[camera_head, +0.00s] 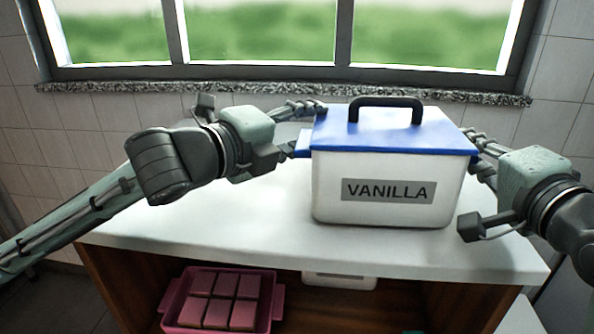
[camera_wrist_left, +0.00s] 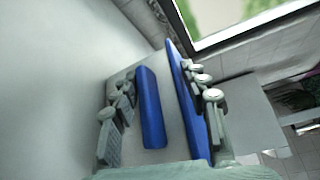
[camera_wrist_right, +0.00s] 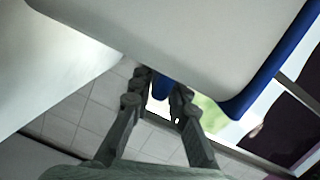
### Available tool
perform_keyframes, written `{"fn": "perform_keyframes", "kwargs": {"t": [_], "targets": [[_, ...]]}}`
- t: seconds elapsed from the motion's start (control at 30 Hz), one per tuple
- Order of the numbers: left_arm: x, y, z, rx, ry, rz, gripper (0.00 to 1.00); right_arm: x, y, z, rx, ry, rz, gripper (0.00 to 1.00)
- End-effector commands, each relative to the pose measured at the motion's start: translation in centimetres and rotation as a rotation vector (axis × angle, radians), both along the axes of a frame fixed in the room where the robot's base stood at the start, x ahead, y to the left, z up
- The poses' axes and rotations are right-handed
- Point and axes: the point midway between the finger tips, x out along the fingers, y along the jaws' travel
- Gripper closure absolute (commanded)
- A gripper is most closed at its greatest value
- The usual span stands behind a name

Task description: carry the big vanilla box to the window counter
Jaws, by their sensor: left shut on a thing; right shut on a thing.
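The big vanilla box (camera_head: 335,165) is white with a blue lid, a black top handle and a grey VANILLA label. It is upright at the right half of the white window counter (camera_head: 240,215); I cannot tell whether its base touches the top. My left gripper (camera_head: 305,128) is shut on the box at its left side, around the blue side handle (camera_wrist_left: 150,105) in the left wrist view. My right gripper (camera_head: 477,150) is shut on the box at its right side, where a blue handle (camera_wrist_right: 161,86) shows between the fingers; its grip is partly hidden in the head view.
A granite windowsill (camera_head: 280,93) and window stand behind the counter. Below the top, a pink tray (camera_head: 167,301) holds several pink blocks, and a white container (camera_head: 340,281) sits on the shelf. The counter's left part and front strip are clear.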

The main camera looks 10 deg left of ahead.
Motion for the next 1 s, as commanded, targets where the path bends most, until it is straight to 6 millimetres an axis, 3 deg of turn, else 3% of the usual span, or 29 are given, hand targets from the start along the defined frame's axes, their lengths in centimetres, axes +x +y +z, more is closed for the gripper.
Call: {"fn": "perform_keyframes", "kwargs": {"t": [0.07, 0.1, 0.27, 0.5, 0.77, 1.0], "targets": [[-0.21, -0.31, -0.6, 0.001, -0.007, -0.01, 1.0, -0.19, 0.41, -0.28, 0.002, -0.013, 0.011, 1.0], [-0.2, -0.31, -0.97, 0.003, 0.002, -0.009, 0.54, -0.13, 0.41, -0.61, 0.0, -0.005, 0.012, 0.83], [-0.15, -0.23, -0.69, 0.001, 0.002, -0.007, 0.35, -0.11, 0.33, -0.34, 0.001, -0.005, 0.009, 0.63], [-0.06, -0.1, -0.61, 0.001, 0.001, -0.003, 0.33, -0.06, 0.18, -0.42, 0.001, -0.002, 0.005, 0.63], [-0.02, -0.04, -0.56, 0.0, 0.0, -0.001, 0.01, -0.03, 0.09, -0.49, 0.001, -0.001, 0.002, 0.63], [-0.01, -0.02, -0.54, 0.0, 0.0, 0.0, 0.0, -0.02, 0.06, -0.51, 0.0, -0.001, 0.001, 0.63]]}}
